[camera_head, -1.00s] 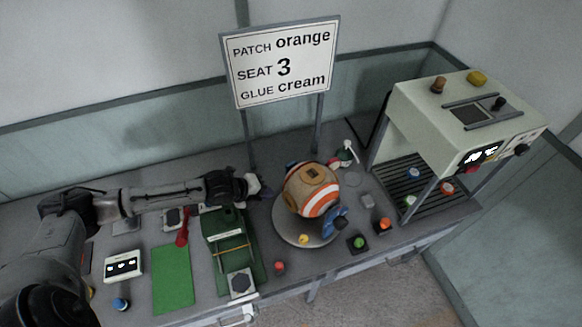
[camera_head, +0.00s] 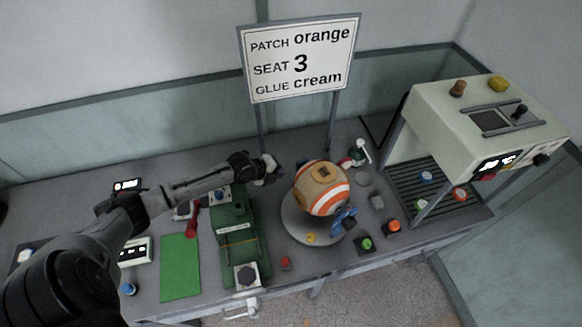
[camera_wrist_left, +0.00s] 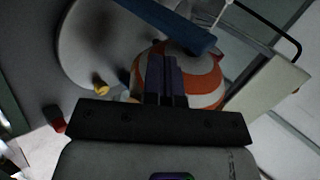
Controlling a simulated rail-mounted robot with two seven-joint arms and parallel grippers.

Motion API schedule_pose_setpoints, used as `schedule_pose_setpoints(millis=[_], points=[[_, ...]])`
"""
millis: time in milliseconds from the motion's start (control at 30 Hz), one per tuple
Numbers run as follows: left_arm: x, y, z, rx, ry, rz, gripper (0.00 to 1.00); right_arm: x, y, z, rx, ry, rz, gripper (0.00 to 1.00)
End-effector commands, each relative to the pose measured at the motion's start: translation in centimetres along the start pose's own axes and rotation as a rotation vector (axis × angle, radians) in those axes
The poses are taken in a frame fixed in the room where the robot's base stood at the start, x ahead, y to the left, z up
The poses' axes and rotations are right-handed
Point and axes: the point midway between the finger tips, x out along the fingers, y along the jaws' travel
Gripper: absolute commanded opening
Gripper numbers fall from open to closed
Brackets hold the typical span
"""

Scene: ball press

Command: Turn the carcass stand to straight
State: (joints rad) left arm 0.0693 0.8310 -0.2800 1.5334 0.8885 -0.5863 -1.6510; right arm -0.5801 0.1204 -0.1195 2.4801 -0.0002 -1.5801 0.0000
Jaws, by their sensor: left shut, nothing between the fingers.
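The ball carcass (camera_head: 322,188), striped orange and white with a tan patch on top, sits on the round grey stand (camera_head: 294,224). A yellow knob (camera_head: 311,238) and a blue part (camera_head: 343,219) are at the stand's front side. My left gripper (camera_head: 272,168) is shut and empty, behind and left of the ball, apart from it in the head view. In the left wrist view its shut fingers (camera_wrist_left: 165,82) overlap the ball (camera_wrist_left: 205,82), with the stand's disc (camera_wrist_left: 85,45) and the yellow knob (camera_wrist_left: 101,90) to the left. My right gripper is not in view.
A green fixture (camera_head: 233,215) and a green mat (camera_head: 180,268) lie left of the stand. Green (camera_head: 366,244) and orange (camera_head: 393,226) buttons lie right of it. A press (camera_head: 455,130) stands at right. The sign (camera_head: 300,62) reads orange, 3, cream.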

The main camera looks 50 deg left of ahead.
Motion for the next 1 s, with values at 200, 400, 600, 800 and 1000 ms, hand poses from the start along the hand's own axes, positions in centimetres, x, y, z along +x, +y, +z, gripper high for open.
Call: schedule_pose_setpoints(millis=[200,400,600,800,1000], points=[[2.7,-1.4,0.0,-0.002,0.001,-0.002,0.00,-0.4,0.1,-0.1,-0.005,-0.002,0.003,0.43],[4.0,-2.4,0.0,-0.001,0.000,-0.001,0.00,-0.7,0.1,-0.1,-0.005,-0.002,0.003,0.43],[4.4,-2.8,0.0,0.001,0.000,0.000,0.00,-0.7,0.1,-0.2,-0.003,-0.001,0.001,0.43],[4.4,-2.7,0.0,0.001,0.000,0.000,0.00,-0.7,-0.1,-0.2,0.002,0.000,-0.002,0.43],[4.7,-2.7,0.1,0.003,0.000,-0.001,0.00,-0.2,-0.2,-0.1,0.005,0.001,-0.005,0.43]])
